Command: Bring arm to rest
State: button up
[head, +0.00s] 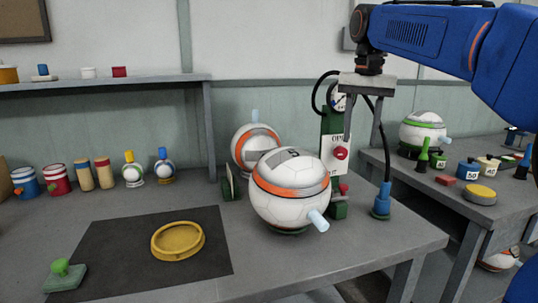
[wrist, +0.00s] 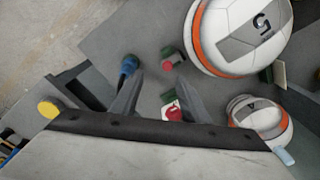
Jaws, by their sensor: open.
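My gripper (head: 363,146) hangs from my blue arm at the upper right of the head view, fingers pointing down, behind and above the large white ball. The fingers are apart with nothing between them; the wrist view also shows the open gripper (wrist: 152,84). The green press stand (head: 326,124) with its gauge and red knob (head: 341,153) is beside the gripper, partly hidden by it. A white and orange ball (head: 290,190) sits in front of the stand; another ball (head: 250,142) is behind it.
A yellow ring dish (head: 178,241) lies on a dark mat (head: 110,235), with a green-knobbed block (head: 64,275) at left. A blue nozzle (head: 381,202) stands near the right table edge. A second table (head: 430,190) at right holds a green-striped ball (head: 421,133) and weights.

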jog(key=s+d+f+n+t, duration=0.3)
jog(key=s+f+n+t, duration=0.1)
jog(key=s+f, duration=2.4)
notch_tip(320, 180, down, 3)
jog(key=shift+d+r+n, duration=0.2)
jog(key=shift+n, duration=0.4)
